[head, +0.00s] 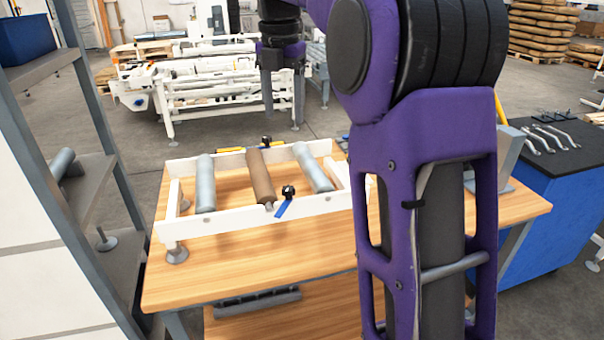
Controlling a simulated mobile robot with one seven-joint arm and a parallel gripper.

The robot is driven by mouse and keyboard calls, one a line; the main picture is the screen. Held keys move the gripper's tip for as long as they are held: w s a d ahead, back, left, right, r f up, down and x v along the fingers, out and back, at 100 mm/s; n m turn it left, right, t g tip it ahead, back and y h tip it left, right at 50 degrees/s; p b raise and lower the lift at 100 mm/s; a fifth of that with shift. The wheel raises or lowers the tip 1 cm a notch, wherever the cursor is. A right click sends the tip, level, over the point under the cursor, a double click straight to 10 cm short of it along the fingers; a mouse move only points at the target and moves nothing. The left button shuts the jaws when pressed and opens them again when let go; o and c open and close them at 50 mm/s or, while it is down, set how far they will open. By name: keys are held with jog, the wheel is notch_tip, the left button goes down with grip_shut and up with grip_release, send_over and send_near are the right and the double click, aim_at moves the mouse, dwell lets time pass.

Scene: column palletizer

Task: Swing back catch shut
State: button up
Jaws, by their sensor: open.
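A white roller frame (232,216) stands on the wooden table. The front catch has a black knob (288,191) and a blue lever (282,209) tilted across the front rail. A brown roller (261,177) lies between two grey rollers (207,181) (313,168), its ends near the two catches. My gripper (283,118) points down, open and empty, appearing above the back rail and apart from it.
The wooden table (230,262) has bare room in front of the frame. A grey shelf rack (85,185) stands at left. A blue cabinet (565,190) with several wrenches (545,138) on top stands at right. My arm hides the table's right part.

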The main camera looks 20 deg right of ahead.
aim_at(288, 188)
jog(key=shift+n+g, duration=0.3)
jog(key=shift+n, duration=0.1)
jog(key=f+b, duration=0.1)
jog(key=f, duration=0.4)
jog(key=f+b, duration=0.1)
jog(key=f, duration=0.5)
jog(key=s+f+b, duration=0.1)
jog(key=f+b, duration=0.1)
jog(key=f, duration=0.4)
jog(key=shift+d+f, duration=0.1)
grip_shut()
